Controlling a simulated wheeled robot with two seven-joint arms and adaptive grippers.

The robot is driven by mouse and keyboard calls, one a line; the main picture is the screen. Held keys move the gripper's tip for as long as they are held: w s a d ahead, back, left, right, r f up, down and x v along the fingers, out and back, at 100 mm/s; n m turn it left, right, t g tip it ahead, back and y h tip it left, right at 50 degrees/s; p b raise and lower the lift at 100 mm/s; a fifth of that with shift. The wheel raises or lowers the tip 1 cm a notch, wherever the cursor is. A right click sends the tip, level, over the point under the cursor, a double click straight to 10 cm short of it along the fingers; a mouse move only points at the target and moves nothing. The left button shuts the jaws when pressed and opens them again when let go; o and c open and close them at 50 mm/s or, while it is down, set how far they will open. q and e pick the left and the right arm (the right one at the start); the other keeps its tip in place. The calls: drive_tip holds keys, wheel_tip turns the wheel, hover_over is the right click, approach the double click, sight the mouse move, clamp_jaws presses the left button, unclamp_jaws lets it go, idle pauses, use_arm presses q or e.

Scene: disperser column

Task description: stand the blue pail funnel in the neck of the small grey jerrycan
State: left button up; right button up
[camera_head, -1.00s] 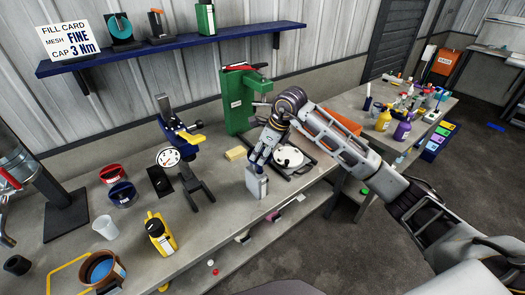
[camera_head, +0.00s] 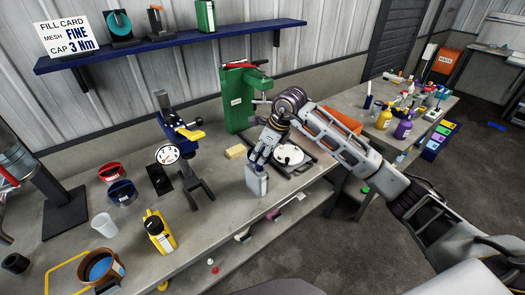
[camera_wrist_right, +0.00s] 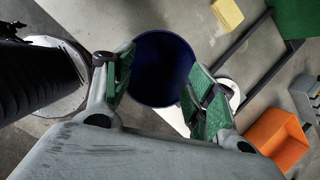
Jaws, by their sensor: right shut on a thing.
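The small grey jerrycan (camera_head: 257,182) stands upright near the front edge of the bench. My right gripper (camera_head: 261,160) is directly above it, pointing down. In the right wrist view, the green finger pads of this gripper (camera_wrist_right: 162,92) are shut on the blue pail funnel (camera_wrist_right: 163,66), one pad at each side, with its round dark mouth facing the camera. In the head view the fingers hide the funnel. The jerrycan's neck is hidden too, so I cannot tell whether the funnel's spout is inside it. My left gripper is out of view.
A green press (camera_head: 240,100) and a white round plate (camera_head: 289,155) stand close behind my right gripper. A yellow sponge (camera_head: 236,152) lies nearby.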

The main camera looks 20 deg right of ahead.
drive_tip(key=shift+f+b, duration=0.4)
drive_tip(key=shift+b, duration=0.05)
idle(0.3)
drive_tip(key=o, duration=1.4)
drive_tip(key=shift+r, duration=0.1)
drive_tip(key=shift+v, duration=5.9)
